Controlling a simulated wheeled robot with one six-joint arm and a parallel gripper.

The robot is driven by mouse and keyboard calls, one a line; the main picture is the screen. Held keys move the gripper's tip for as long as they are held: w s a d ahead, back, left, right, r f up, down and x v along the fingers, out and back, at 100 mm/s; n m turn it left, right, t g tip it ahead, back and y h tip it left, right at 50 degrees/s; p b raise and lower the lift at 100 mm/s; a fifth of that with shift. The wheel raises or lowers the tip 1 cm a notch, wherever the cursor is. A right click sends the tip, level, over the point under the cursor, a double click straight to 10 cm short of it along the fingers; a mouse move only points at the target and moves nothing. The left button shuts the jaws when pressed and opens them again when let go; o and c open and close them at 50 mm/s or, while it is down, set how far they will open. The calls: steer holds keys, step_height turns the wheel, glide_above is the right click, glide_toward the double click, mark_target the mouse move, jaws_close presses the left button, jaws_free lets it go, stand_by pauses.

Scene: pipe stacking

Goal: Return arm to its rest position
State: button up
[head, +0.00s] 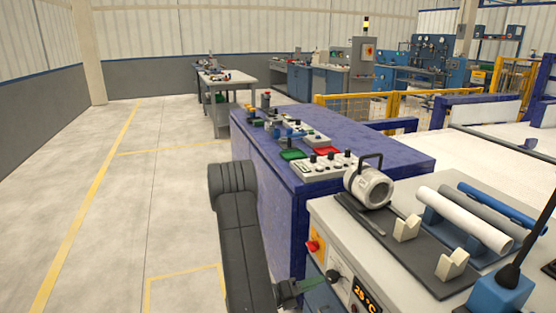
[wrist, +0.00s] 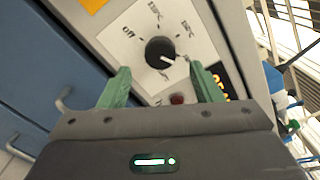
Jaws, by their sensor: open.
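My gripper (wrist: 160,68) shows in the wrist view with its two green fingers spread and nothing held between them. It faces a black rotary knob (wrist: 160,50) on a white dial plate, which sits between the fingertips in the picture. Whether a finger touches the panel cannot be told. In the head view my dark arm reaches down from the middle, and my gripper (head: 306,285) is at the bottom beside the front of the workbench, close to the knob (head: 333,276). A display on that panel (head: 366,293) reads about 25 °C.
The workbench (head: 325,212) carries a white pipe (head: 462,220), a grey pipe (head: 485,217), a blue pipe (head: 503,204) and a round metal clamp unit (head: 369,187). A blue cabinet (head: 270,185) adjoins it behind. Open floor (head: 120,205) lies to the left.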

mark_target(328, 278)
steer(key=x, duration=0.4)
steer(key=shift+d, duration=0.25)
steer(key=shift+f+m+b, duration=0.25)
steer(key=shift+m+b, duration=0.15)
steer(key=shift+b, duration=0.4)
steer(key=m+b, duration=0.5)
steer(key=b, duration=0.1)
steer(key=shift+w+a, duration=0.1)
steer(key=shift+a, duration=0.05)
steer(key=m+b, duration=0.4)
steer(key=shift+m+b, duration=0.3)
steer(key=shift+b, duration=0.1)
steer(key=shift+r+m+b, duration=0.15)
steer(key=shift+m+b, duration=0.45)
steer(key=shift+r, duration=0.15)
